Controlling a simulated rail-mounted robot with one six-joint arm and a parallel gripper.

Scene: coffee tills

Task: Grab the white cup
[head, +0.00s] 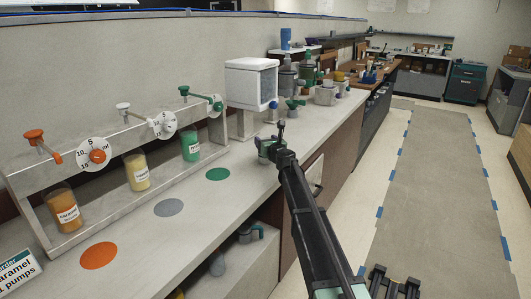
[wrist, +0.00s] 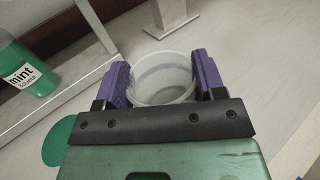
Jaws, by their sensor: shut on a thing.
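The white cup (wrist: 162,84) is between the two purple fingers of my gripper (wrist: 163,72) in the wrist view. The cup is pale, translucent and seen from above into its open mouth. It looks empty. My gripper is shut on it, one finger on each side. In the head view my gripper (head: 268,148) is over the counter's right edge, in front of the white box-shaped dispenser (head: 250,83).
Orange, grey and green discs (head: 218,174) mark the counter. A pump rack with orange, cream and green mint (wrist: 28,72) syrup bottles stands at the left. Several grey machines with green handles (head: 308,72) stand farther along.

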